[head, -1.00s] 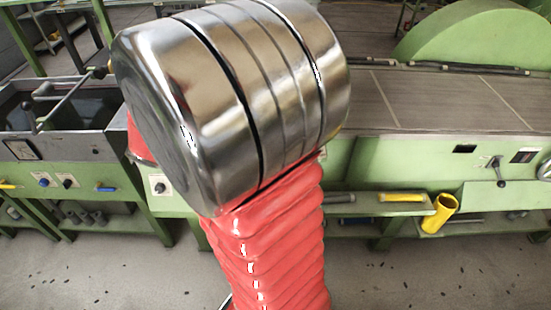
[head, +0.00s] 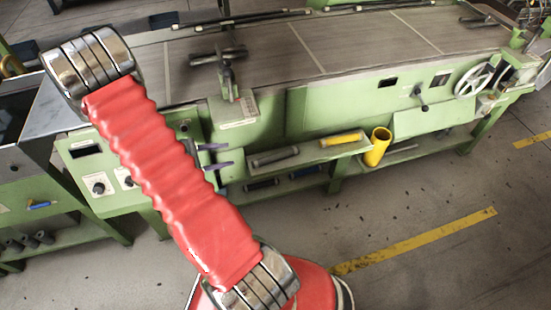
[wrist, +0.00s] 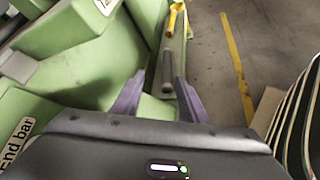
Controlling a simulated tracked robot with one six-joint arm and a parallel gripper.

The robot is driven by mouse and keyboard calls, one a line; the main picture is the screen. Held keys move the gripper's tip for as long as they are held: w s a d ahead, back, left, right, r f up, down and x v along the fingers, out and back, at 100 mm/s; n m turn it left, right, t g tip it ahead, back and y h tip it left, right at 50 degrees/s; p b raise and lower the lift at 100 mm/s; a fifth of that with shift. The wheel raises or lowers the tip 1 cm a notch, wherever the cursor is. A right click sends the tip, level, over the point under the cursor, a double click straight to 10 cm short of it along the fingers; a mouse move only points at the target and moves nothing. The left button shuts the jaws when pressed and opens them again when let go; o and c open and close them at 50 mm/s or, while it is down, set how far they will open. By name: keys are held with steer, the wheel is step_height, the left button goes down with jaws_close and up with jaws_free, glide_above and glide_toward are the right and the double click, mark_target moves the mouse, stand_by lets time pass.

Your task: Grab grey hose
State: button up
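The grey hose (head: 275,156) is a short dark-grey cylinder lying on the green shelf (head: 316,153) at the front of the machine. My gripper (head: 229,155) has two purple fingers and is left of the hose, apart from it, with its fingers pointing towards it. In the wrist view my gripper (wrist: 161,80) is open and empty. The grey hose (wrist: 167,72) shows ahead, between and beyond the fingertips, with its length running away from me. My red-sleeved arm hides part of the machine front in the head view.
A yellow hose (head: 341,139) lies farther along the shelf, with an upright yellow tube (head: 378,147) beyond its end. Darker and blue pieces (head: 262,185) lie on a lower shelf. The green machine front (head: 345,110) rises behind the shelf. The floor in front is clear.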

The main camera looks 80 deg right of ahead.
steer(key=s+d+f+n, duration=0.1)
steer(key=s+d+f, duration=0.1)
steer(key=f, duration=0.3)
steer(key=s+d+f+n+h, duration=0.1)
steer(key=s+d+f+n, duration=0.1)
steer(key=f, duration=0.4)
steer(key=shift+s+d+f+h, duration=0.2)
steer(key=shift+s+f+h, duration=0.1)
steer(key=shift+s, duration=0.35)
glide_toward(274, 158)
steer(key=shift+x, duration=2.15)
steer(key=shift+w+d, duration=0.1)
steer(key=shift+w, duration=0.05)
steer(key=shift+x, duration=2.6)
steer(key=shift+r, duration=0.1)
steer(key=shift+c, duration=0.6)
steer(key=c, duration=0.8)
